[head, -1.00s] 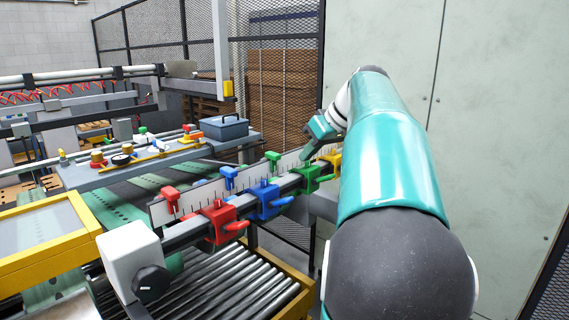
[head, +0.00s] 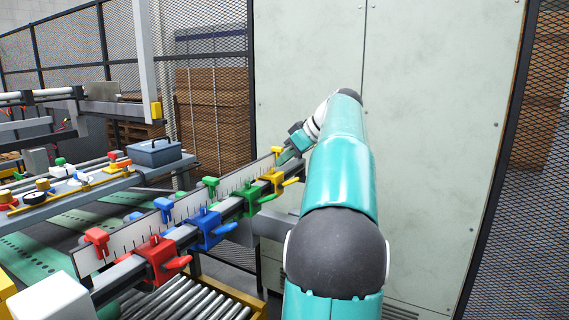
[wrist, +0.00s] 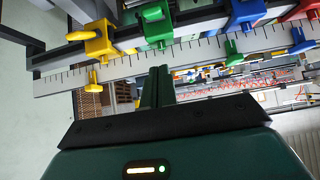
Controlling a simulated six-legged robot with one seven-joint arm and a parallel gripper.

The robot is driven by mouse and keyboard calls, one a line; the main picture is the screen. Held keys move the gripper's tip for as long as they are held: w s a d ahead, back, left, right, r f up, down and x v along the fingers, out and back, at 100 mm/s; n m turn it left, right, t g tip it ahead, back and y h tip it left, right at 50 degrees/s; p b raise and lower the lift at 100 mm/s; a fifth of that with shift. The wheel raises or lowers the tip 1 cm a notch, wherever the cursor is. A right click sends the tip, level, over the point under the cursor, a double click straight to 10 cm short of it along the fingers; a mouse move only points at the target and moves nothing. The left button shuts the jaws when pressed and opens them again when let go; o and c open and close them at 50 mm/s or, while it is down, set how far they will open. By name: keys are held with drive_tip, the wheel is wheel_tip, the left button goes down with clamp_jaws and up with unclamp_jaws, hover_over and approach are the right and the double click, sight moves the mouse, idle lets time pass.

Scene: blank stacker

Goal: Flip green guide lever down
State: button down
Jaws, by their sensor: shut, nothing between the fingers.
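The green guide (head: 250,198) is clamped on the grey rail, between the blue and yellow guides. Its green lever (head: 268,198) sticks out to the right, roughly level. In the wrist view the green guide (wrist: 157,28) is at the top, just beyond my fingertips. My gripper (head: 284,158) is above the rail near the yellow guide, apart from the green lever in the head view. In the wrist view my gripper's fingers (wrist: 160,72) are together with nothing between them. They appear in front of the ruler strip; contact cannot be told.
Yellow (head: 272,180), blue (head: 208,228) and red (head: 158,258) guides with similar levers share the rail. A ruler strip (head: 130,237) with coloured knobs runs behind it. Rollers (head: 185,302) lie below. A large pale cabinet (head: 430,120) stands behind my arm.

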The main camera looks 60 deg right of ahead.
hover_over(269, 196)
wheel_tip(269, 196, down, 5)
drive_tip(key=shift+d+r, duration=0.1)
drive_tip(key=f, duration=0.1)
drive_tip(key=s+f, duration=0.1)
drive_tip(key=f, duration=0.1)
drive_tip(key=shift+s+d, duration=0.1)
drive_tip(key=shift+f, duration=0.4)
drive_tip(key=shift+s, duration=0.15)
drive_tip(key=shift+s+f+t, duration=0.4)
drive_tip(key=shift+t, duration=0.4)
wheel_tip(269, 196, down, 6)
drive_tip(key=s+t+y, duration=0.1)
drive_tip(key=t, duration=0.8)
drive_tip(key=shift+s+f, duration=0.2)
drive_tip(key=shift+s, duration=0.2)
drive_tip(key=shift+d+f, duration=0.1)
drive_tip(key=shift+f, duration=0.15)
